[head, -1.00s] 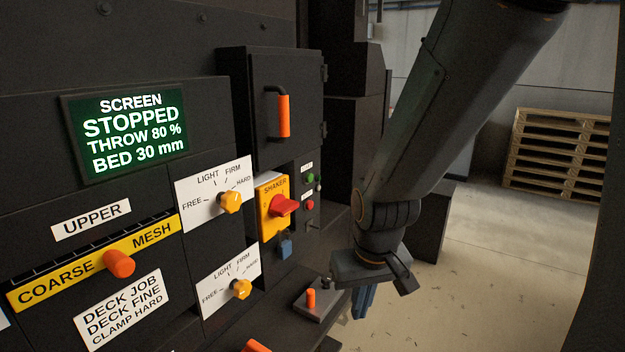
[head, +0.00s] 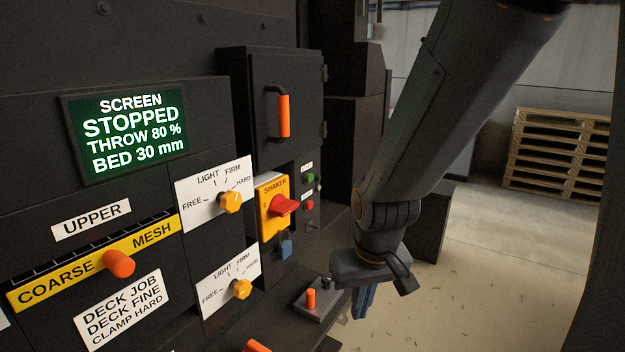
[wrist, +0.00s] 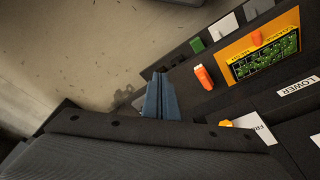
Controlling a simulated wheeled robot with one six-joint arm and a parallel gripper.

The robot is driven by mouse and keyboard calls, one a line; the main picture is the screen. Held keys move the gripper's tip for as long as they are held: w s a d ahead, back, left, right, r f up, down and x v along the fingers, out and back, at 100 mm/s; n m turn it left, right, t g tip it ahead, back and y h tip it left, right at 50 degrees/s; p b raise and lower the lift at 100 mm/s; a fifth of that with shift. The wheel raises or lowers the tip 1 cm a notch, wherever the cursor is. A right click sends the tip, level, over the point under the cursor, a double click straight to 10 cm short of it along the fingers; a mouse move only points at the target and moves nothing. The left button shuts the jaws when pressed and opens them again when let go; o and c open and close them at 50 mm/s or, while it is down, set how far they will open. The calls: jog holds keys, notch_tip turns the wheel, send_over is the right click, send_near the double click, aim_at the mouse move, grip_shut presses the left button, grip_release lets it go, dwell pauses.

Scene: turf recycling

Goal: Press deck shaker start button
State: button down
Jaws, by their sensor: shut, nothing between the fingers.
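A small green button (head: 310,178) sits on the dark panel right of the yellow shaker plate (head: 267,226), under a small white label too small to read. A red button (head: 309,204) is below it. The shaker plate carries a red rotary switch (head: 285,206). The display (head: 128,132) reads SCREEN STOPPED, THROW 80 %, BED 30 mm. My gripper (head: 363,303) points down in front of the machine, right of and lower than the buttons, apart from them. Its blue fingers are shut and empty, also in the wrist view (wrist: 160,97), where the green button is not visible.
A cabinet door with an orange handle (head: 283,116) is above the buttons. A blue padlock (head: 285,248) hangs below the shaker switch. A small box with an orange lever (head: 311,298) stands on the ledge beside my gripper. Open floor (head: 490,270) and pallets (head: 558,155) lie right.

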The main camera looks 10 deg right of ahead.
jog(key=shift+f, duration=0.1)
notch_tip(320, 180, down, 7)
jog(key=b, duration=0.6)
jog(key=shift+r+g, duration=0.2)
jog(key=shift+g, duration=0.2)
